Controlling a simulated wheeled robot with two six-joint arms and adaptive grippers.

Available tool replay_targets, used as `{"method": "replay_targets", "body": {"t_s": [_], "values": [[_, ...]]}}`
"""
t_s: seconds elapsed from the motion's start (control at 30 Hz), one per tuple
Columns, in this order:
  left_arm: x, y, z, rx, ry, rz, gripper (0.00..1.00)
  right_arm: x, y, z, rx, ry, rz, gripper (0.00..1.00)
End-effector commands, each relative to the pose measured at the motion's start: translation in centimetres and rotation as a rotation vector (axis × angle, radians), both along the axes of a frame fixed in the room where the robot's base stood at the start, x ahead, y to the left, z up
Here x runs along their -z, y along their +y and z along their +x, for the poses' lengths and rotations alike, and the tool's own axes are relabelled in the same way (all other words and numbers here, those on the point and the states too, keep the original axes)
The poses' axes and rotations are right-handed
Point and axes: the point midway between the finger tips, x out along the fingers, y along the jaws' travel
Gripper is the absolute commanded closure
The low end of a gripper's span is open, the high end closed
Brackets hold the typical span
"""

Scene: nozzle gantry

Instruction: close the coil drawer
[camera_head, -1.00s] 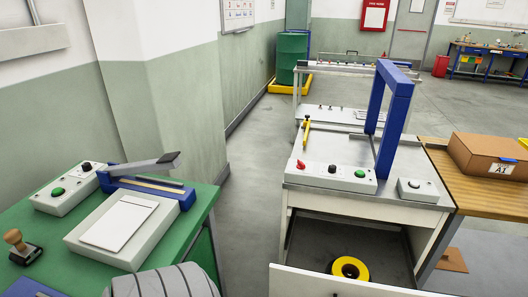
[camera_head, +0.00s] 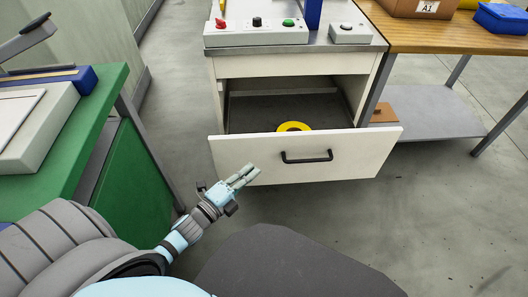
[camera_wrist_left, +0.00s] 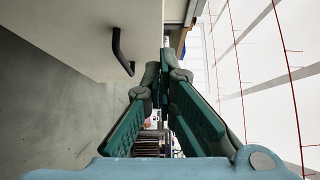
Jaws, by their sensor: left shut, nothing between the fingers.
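The coil drawer (camera_head: 350,150) stands pulled out of the white cabinet (camera_head: 290,66), with a black bar handle (camera_head: 307,157) on its white front. A yellow coil (camera_head: 293,127) lies inside, partly hidden by the front panel. My left gripper (camera_head: 250,174) is shut and empty, in front of the left part of the drawer front in the head view; I cannot tell whether it touches. In the left wrist view the drawer front (camera_wrist_left: 85,35) and its handle (camera_wrist_left: 121,52) are at upper left, beside the shut fingers (camera_wrist_left: 166,62). My right gripper is not in view.
A green table (camera_head: 100,110) stands at the left. A wooden table (camera_head: 440,37) with a cardboard box (camera_head: 416,8) and a blue case (camera_head: 502,18) is at the right. A control box (camera_head: 256,32) sits on the cabinet top. Bare floor surrounds the drawer.

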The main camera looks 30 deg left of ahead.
Motion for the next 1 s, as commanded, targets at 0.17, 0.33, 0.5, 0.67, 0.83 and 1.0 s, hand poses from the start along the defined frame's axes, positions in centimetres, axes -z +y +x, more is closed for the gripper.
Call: {"method": "replay_targets", "body": {"t_s": [0.17, 0.33, 0.5, 0.67, 0.83, 1.0], "values": [[0.0, -0.8, 3.9, -0.003, 0.0, -0.004, 1.0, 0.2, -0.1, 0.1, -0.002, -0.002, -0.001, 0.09], [0.0, -1.6, 7.4, -0.004, 0.002, -0.005, 1.0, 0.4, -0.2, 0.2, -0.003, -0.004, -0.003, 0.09], [0.2, 0.0, 9.6, -0.003, 0.005, -0.003, 1.0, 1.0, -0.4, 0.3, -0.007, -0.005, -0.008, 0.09], [0.1, 0.6, 10.4, -0.003, 0.005, -0.004, 1.0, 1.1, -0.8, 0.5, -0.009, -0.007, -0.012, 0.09], [0.1, 0.6, 10.4, -0.003, 0.006, -0.005, 1.0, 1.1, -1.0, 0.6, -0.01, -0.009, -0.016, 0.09], [0.1, 0.7, 10.4, -0.003, 0.006, -0.005, 1.0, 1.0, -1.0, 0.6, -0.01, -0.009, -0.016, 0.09]]}}
